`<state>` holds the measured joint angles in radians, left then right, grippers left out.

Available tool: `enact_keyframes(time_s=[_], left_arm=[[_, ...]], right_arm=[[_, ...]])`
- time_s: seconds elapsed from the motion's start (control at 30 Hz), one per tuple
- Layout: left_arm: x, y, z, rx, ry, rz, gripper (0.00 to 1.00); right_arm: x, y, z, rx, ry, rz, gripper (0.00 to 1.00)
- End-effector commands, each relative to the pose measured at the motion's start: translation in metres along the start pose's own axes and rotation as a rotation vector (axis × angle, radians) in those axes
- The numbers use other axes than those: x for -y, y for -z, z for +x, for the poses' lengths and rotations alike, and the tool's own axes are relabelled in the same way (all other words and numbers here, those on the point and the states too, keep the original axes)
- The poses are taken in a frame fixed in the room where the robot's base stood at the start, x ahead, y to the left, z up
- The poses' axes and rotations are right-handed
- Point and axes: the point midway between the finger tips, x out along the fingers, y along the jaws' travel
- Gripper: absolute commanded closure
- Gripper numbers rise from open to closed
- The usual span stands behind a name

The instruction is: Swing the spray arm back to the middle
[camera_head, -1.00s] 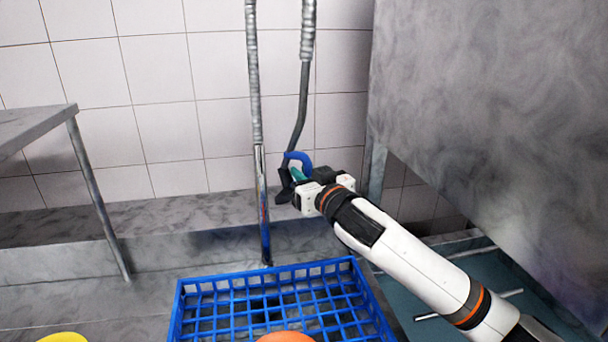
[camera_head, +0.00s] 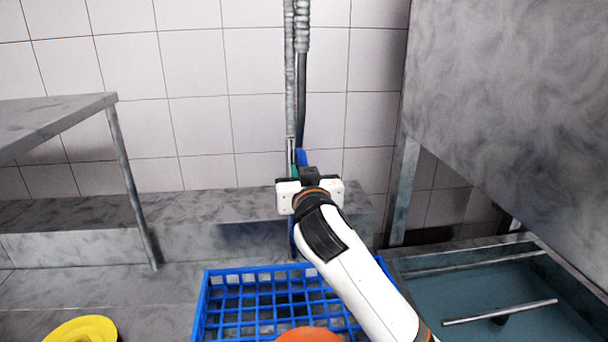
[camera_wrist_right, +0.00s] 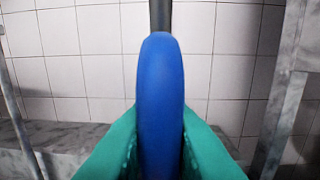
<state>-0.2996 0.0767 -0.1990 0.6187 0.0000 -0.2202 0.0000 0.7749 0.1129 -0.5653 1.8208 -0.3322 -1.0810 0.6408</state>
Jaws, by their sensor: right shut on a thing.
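The spray arm's dark hose (camera_head: 302,100) hangs from a ribbed spring section and ends in a blue spray handle (camera_head: 301,156). It hangs close beside the upright metal pipe (camera_head: 289,75), just right of it in the head view. My right gripper (camera_wrist_right: 160,140) is shut on the blue handle (camera_wrist_right: 161,85), with teal fingers on both sides of it. In the head view my right gripper (camera_head: 297,168) is at the handle, and my wrist hides the handle's lower part and some of the pipe. My left gripper is not in view.
A blue rack (camera_head: 225,274) stands below my right arm with an orange item (camera_head: 309,335) in it. A yellow plate (camera_head: 82,330) lies at the lower left. A sink basin (camera_head: 480,292) is on the right under a large metal panel (camera_head: 510,110). A metal shelf (camera_head: 50,115) is at left.

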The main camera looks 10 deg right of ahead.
Motion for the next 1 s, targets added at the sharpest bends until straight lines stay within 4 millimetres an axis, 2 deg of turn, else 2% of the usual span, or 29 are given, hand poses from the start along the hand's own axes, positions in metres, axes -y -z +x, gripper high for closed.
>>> enact_keyframes(time_s=[0.03,0.07,0.1,0.2,0.47,0.57,0.67,1.0], left_arm=[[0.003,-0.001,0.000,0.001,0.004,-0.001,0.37],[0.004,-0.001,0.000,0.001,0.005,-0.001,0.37],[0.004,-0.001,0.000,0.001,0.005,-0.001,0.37],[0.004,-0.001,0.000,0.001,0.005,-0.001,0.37],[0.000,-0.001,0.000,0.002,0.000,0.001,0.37],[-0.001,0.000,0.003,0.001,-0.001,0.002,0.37],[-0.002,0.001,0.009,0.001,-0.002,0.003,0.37],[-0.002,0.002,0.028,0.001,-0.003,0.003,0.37]], right_arm=[[0.000,-0.001,0.000,0.002,0.000,-0.001,1.00],[0.000,-0.001,0.000,0.002,0.000,-0.001,0.81],[0.000,-0.001,0.000,0.002,-0.001,-0.001,0.74],[0.000,-0.001,0.000,0.002,-0.001,-0.001,0.62],[0.000,0.000,-0.001,0.001,-0.002,-0.001,0.62],[-0.001,0.000,-0.007,0.002,-0.003,0.001,0.62],[-0.001,0.002,-0.021,0.003,-0.004,0.001,0.62],[0.000,0.002,-0.092,0.002,-0.004,0.003,0.62]])
